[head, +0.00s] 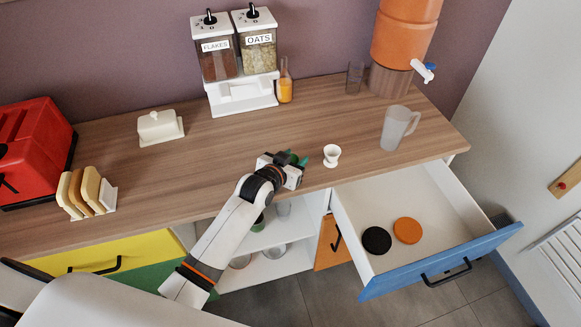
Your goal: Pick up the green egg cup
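The green egg cup (293,157) shows only as a small green patch at the fingers of my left gripper (297,165), which hides most of it. My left gripper is over the front part of the wooden counter, its arm reaching in from the lower left. I cannot tell whether its fingers are closed on the cup or around it. A white egg cup (332,153) stands upright just right of the gripper, apart from it. My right gripper is not in view.
The blue-fronted drawer (440,268) is open at right, holding a black (376,240) and an orange disc (407,230). A frosted jug (397,128) stands behind it on the counter (230,160). A toast rack (88,193), butter dish (160,127) and cereal dispenser (243,97) stand left and behind.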

